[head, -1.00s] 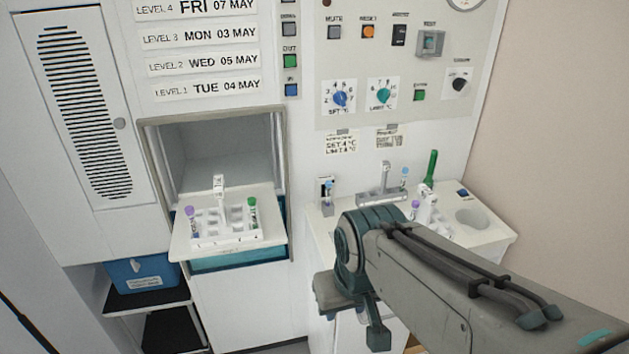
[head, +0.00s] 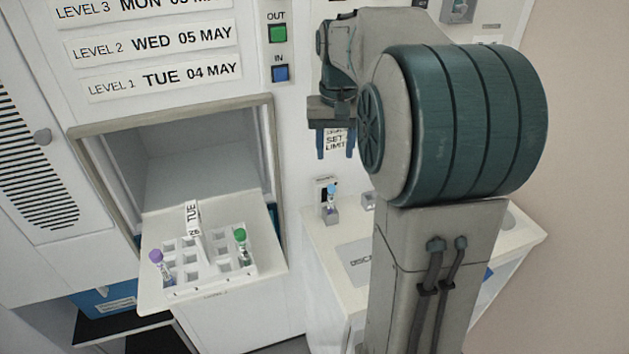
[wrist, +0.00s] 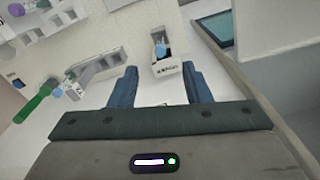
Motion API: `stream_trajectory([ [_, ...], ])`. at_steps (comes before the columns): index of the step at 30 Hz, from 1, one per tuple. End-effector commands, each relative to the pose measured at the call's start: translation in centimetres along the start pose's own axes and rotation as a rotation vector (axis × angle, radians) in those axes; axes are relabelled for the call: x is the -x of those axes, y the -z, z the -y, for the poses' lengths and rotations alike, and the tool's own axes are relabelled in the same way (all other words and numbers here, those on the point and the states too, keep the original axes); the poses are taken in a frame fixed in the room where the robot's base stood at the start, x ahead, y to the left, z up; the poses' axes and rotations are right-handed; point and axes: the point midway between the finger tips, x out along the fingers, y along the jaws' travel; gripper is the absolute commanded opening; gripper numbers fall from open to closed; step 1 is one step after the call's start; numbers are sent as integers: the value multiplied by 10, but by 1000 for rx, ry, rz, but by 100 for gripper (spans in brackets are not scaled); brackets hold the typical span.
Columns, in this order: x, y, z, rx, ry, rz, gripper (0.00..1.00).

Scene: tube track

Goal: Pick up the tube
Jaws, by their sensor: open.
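A blue-capped tube (head: 331,195) stands in a small single holder (head: 331,214) on the white counter. My gripper (head: 335,156) is open and empty, fingers pointing down, above this tube in the head view. In the wrist view the blue cap (wrist: 160,49) shows between and beyond my two open fingers (wrist: 160,68), apart from them. A purple-capped tube (head: 160,266) and a green-capped tube (head: 241,247) stand in a white rack (head: 215,282) on the pulled-out shelf. My arm hides the right part of the counter in the head view.
The rack carries a TUE label (head: 192,215). In the wrist view a grey slotted holder (wrist: 95,70), a green tube (wrist: 36,104) and another blue cap (wrist: 57,93) lie to the left. The open hatch frame (head: 268,150) stands left of my gripper.

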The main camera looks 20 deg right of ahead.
Motion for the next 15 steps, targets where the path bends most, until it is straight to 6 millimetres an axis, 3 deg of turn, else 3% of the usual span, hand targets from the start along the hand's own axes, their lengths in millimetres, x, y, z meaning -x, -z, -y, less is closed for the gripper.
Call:
stream_trajectory([
  [7, -12, 14, -6, -16, -5, 21, 44],
  [15, -64, 13, -6, -16, -5, 21, 44],
])
